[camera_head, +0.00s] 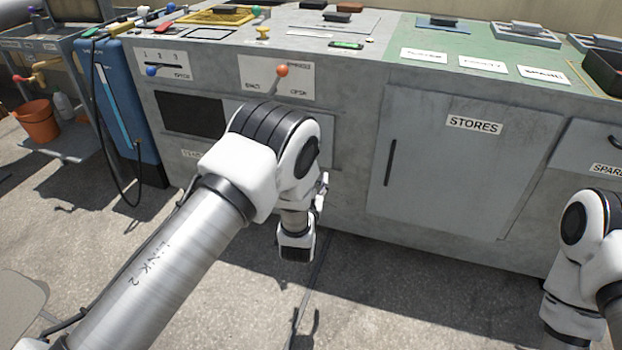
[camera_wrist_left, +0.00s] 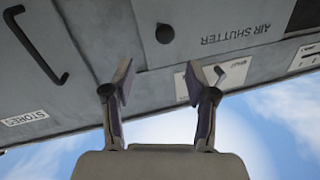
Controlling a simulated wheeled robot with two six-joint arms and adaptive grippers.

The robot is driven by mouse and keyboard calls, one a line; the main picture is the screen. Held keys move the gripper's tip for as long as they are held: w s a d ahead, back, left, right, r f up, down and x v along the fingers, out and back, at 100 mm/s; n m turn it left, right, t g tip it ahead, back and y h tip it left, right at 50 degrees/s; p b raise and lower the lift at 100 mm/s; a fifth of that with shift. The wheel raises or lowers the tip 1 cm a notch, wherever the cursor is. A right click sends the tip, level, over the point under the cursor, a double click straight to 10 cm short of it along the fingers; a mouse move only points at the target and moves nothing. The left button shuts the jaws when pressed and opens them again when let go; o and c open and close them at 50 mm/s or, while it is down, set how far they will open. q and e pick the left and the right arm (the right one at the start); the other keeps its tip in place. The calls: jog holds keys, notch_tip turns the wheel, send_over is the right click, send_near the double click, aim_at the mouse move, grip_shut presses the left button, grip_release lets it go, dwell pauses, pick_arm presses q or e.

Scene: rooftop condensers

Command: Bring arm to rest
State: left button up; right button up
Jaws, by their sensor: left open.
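My left arm reaches in from the left in the head view, its wrist (camera_head: 295,240) hanging in front of the grey counter's front. The left gripper (camera_wrist_left: 158,88) shows in the left wrist view with its two fingers apart and nothing between them. In the head view the gripper is mostly hidden by the wrist. The wrist view is upside down and shows the counter front beyond the fingers, with no contact visible. My right arm (camera_head: 578,265) shows at the right edge; its gripper is out of view.
The grey counter (camera_head: 440,230) has a STORES door (camera_head: 455,165) and a lever with an orange knob (camera_head: 282,71). Trays and labels lie on its top. A blue panel (camera_head: 118,100) with a hose and an orange bucket (camera_head: 37,121) stand left. The floor before the counter is clear.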

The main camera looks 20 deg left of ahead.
pick_arm(q)
jog(key=shift+s, duration=0.15)
jog(key=s+a+f+g, duration=0.4)
jog(key=s+f, duration=0.4)
jog(key=s+a+f+g, duration=0.3)
jog(key=s+a+f, duration=0.1)
jog(key=s+f, duration=0.4)
jog(key=s+d+f+g+h, duration=0.1)
jog(key=s+f+g, duration=0.3)
jog(key=s, duration=0.9)
jog(key=s+d+f+g+h, duration=0.15)
jog(key=s+g, duration=0.45)
jog(key=s, duration=0.7)
notch_tip(320, 180, up, 38)
jog(key=s+p, duration=0.2)
jog(key=p, duration=3.6)
jog(key=shift+r+n+g+p, duration=0.25)
jog(key=shift+n+g+p, duration=0.05)
jog(key=shift+n+g, duration=0.1)
